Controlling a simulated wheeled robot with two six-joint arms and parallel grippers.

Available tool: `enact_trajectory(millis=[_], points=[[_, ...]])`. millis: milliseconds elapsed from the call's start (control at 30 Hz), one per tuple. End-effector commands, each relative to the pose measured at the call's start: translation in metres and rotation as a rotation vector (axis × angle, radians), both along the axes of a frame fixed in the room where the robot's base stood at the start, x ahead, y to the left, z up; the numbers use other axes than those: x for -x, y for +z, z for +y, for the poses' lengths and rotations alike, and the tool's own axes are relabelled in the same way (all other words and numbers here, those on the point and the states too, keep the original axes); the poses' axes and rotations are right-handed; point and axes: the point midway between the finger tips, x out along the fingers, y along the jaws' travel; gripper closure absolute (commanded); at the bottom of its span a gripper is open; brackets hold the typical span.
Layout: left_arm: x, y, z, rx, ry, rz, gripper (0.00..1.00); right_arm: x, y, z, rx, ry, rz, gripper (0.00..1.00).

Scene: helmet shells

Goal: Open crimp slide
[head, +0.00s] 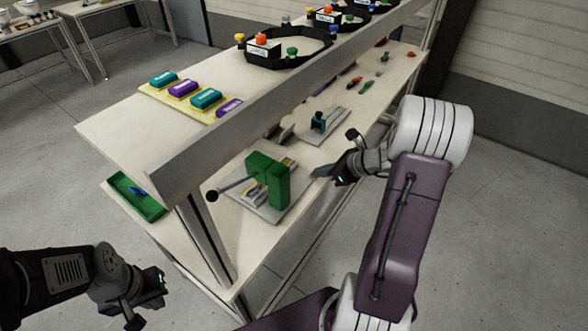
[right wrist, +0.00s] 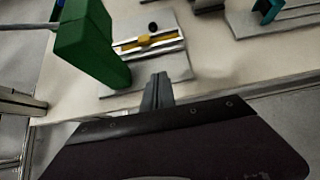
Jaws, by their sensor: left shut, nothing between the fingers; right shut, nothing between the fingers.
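A green press-like fixture (head: 267,180) stands on a grey plate on the lower shelf, with a lever ending in a black ball to its left. In the right wrist view its green block (right wrist: 88,45) is at upper left. Beside that block is a metal slide (right wrist: 148,42) with a yellow strip and a dark knob. My right gripper (head: 322,172) is shut and empty, to the right of the green fixture and apart from it. Its closed fingers (right wrist: 158,90) show near the shelf edge in the right wrist view. My left gripper (head: 150,302) hangs low over the floor, shut and empty.
A second fixture with a teal clamp (head: 318,121) stands farther back on the lower shelf. A green tray (head: 136,196) with a blue item lies at the shelf's left end. The upper shelf's front beam (head: 250,108) overhangs the lower shelf. Floor in front is clear.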

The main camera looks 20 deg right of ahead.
Motion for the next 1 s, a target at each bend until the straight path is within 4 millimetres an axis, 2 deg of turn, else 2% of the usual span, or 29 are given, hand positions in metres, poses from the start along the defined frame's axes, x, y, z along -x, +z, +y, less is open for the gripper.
enact_trajectory(millis=[167, 500, 733, 1000], points=[[0.0, -0.008, 0.0, 0.0, 0.0, 0.0, 1.0, -0.017, -0.023, 0.012, -0.002, 0.005, 0.003, 1.0], [0.0, -0.017, 0.0, 0.0, 0.0, 0.001, 1.0, -0.065, -0.068, 0.04, 0.002, 0.007, 0.002, 1.0], [0.0, -0.011, 0.0, 0.0, 0.0, 0.0, 1.0, -0.091, -0.065, 0.055, 0.005, 0.005, 0.002, 1.0], [0.0, -0.011, 0.0, 0.0, 0.0, 0.0, 1.0, -0.096, -0.066, 0.057, 0.003, 0.003, 0.002, 1.0]])
